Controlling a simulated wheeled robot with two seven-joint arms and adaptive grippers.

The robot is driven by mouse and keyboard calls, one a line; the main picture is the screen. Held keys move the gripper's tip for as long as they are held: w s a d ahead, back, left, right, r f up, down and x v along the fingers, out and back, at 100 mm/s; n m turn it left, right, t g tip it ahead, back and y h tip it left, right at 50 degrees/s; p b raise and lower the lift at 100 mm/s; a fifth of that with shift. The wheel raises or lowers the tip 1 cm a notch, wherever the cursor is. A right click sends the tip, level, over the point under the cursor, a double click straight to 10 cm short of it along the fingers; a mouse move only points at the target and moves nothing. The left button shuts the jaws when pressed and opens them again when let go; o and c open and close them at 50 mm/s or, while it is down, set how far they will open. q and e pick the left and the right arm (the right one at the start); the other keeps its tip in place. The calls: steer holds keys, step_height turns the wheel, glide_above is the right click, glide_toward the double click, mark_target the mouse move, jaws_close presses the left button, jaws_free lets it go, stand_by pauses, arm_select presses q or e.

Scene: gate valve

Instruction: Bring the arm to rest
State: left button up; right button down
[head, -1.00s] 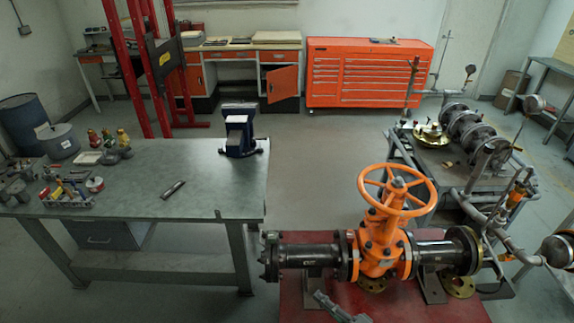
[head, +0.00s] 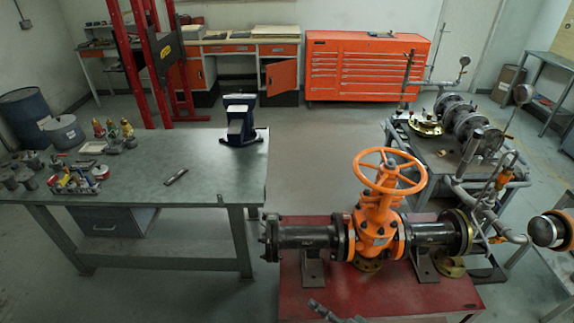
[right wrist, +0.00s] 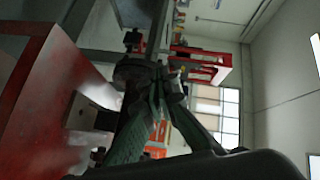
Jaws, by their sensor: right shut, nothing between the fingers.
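The orange gate valve (head: 376,228) with its orange handwheel (head: 388,171) stands upright in a black flanged pipe (head: 306,237). The pipe rests on supports on a red table (head: 380,298). My right gripper (head: 318,306) shows at the bottom of the head view, in front of the pipe and well apart from the handwheel. In the right wrist view its two fingers (right wrist: 160,82) come together, with nothing held between them. My left gripper is not in view.
A grey workbench (head: 215,180) with a blue vise (head: 240,122) stands left of the valve. A cart (head: 405,150) with pipework and gauges is at the right. An orange tool cabinet (head: 365,70) stands at the back. Open floor lies between bench and cart.

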steer(key=s+d+f+n+g+h, duration=0.2)
steer(key=s+d+f+h, duration=0.25)
steer(key=d, duration=0.25)
steer(key=s+d+f+n+g+h, duration=0.2)
steer(key=s+d+f+n+h, duration=0.15)
steer(key=s+d+f, duration=0.35)
steer(key=s+d+g+h, duration=0.4)
steer(key=s+d+h, duration=0.1)
steer(key=s+d, duration=0.7)
step_height(320, 180, down, 32)
steer(key=s+g+b, duration=0.1)
steer(key=s+b, duration=0.1)
steer(key=b, duration=0.1)
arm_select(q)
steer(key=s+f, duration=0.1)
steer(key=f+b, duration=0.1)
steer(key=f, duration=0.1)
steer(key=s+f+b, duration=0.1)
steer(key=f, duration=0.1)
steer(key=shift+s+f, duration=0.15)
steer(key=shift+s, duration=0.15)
arm_select(e)
steer(key=s+a+f+g, duration=0.1)
steer(key=s+f, duration=1.9)
steer(key=s, duration=0.1)
steer(key=shift+s+f+g+y, duration=0.25)
steer(key=shift+f+g+y, duration=0.05)
steer(key=shift+f, duration=0.1)
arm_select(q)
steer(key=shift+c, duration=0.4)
